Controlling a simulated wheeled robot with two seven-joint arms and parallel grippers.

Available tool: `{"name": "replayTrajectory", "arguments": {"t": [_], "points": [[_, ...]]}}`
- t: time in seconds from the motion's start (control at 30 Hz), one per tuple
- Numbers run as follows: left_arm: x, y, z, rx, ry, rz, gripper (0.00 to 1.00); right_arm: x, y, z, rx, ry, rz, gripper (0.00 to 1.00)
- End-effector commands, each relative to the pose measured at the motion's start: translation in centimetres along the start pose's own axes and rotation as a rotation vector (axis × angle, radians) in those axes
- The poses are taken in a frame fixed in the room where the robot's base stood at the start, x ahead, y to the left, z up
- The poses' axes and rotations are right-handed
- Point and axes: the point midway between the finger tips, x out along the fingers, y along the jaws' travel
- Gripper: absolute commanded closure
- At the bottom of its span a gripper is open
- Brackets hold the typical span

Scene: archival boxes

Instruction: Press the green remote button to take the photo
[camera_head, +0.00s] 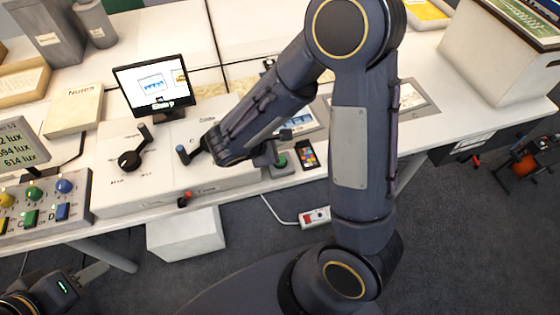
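A green button (281,160) sits on a small grey base at the front edge of the white table, just right of my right arm's end. My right arm reaches down from the upper middle, and its wrist (232,148) is close to the left of this button. The fingers of my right gripper are mostly hidden behind the wrist, so contact with the button cannot be told. My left gripper (88,275) is low at the bottom left, well away from the button; its finger opening is not clear. A small monitor (153,88) shows pictures on a white screen.
A control panel (45,205) with coloured knobs and buttons stands at the left. A white console with levers (130,158) is left of my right wrist. A colour chart (307,156) lies right of the green button. A white box (495,50) stands at upper right.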

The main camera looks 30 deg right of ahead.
Motion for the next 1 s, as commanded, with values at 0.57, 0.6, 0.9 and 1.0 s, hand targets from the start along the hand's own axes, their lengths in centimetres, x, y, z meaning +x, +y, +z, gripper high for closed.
{"name": "replayTrajectory", "arguments": {"t": [0.57,0.6,0.9,1.0], "points": [[4.2,-1.9,2.1,0.000,0.000,0.000,0.64,4.0,-2.9,-2.9,0.000,0.000,0.000,1.00],[4.1,-1.9,2.1,0.000,0.000,0.000,0.64,4.0,-2.9,-2.9,0.000,0.000,0.000,1.00],[4.1,-1.9,2.1,0.000,0.000,0.000,0.64,4.0,-2.9,-2.9,0.000,0.000,0.000,1.00],[4.1,-1.9,2.1,0.000,0.000,0.000,0.64,4.0,-2.9,-2.9,0.000,0.000,0.000,1.00]]}}
